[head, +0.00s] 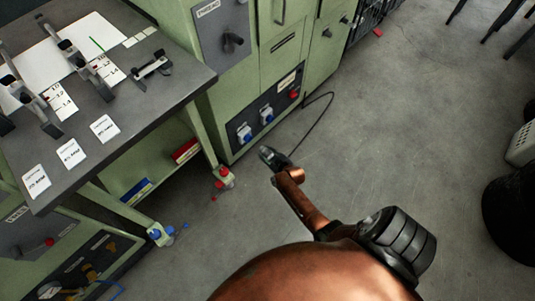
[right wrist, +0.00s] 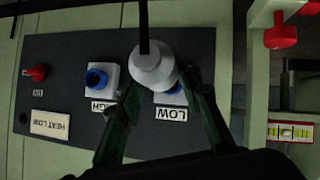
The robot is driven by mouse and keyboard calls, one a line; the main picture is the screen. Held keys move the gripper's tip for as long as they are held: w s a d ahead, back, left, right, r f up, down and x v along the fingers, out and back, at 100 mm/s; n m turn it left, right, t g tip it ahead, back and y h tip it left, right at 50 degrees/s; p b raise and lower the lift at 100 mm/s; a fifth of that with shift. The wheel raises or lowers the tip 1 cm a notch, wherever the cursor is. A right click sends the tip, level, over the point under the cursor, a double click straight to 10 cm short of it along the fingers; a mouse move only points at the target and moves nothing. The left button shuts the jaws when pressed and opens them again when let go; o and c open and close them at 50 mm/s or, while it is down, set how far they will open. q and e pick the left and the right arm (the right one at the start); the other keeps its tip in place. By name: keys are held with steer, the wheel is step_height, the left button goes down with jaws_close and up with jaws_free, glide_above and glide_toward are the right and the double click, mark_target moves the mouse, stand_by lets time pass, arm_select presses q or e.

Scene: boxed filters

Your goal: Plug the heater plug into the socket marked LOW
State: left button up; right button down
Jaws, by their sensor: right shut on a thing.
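The heater plug (right wrist: 152,66) is a pale round body with a black cable, held between the fingertips of my right gripper (right wrist: 162,84). In the right wrist view it covers part of the blue LOW socket (right wrist: 174,95), whose label shows upside down. I cannot tell whether plug and socket touch. The blue HIGH socket (right wrist: 97,78) is empty beside it. In the head view my right gripper (head: 268,157) is below the dark panel (head: 258,123), with LOW the left socket (head: 244,133) and HIGH the right one (head: 266,116). My left gripper is not in view.
The black cable (head: 324,110) loops from the green cabinet to my right gripper. A red knob (right wrist: 37,73) and a HEAT LOW plate (right wrist: 49,123) are on the panel. A grey-topped bench (head: 140,115) stands left of the cabinet.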

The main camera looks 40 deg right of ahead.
steer(key=shift+w+r+p, duration=0.15)
steer(key=shift+r+p, duration=0.05)
steer(key=shift+p, duration=0.2)
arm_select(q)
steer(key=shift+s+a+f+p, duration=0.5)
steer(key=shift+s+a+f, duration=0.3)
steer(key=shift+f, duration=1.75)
arm_select(e)
steer(key=shift+a+g, duration=0.2)
steer(key=shift+g, duration=0.2)
steer(key=shift+w+f+b, duration=0.25)
steer(key=shift+w+b, duration=0.3)
steer(key=shift+w, duration=0.55)
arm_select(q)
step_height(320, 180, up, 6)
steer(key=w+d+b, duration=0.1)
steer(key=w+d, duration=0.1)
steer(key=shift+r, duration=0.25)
arm_select(e)
steer(key=w, duration=0.3)
steer(key=shift+w+a+r, duration=0.15)
steer(key=shift+w, duration=0.2)
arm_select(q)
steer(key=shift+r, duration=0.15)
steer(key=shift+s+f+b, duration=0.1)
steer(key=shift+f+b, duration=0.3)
arm_select(e)
steer(key=shift+w+a, duration=0.1)
steer(key=shift+w, duration=0.55)
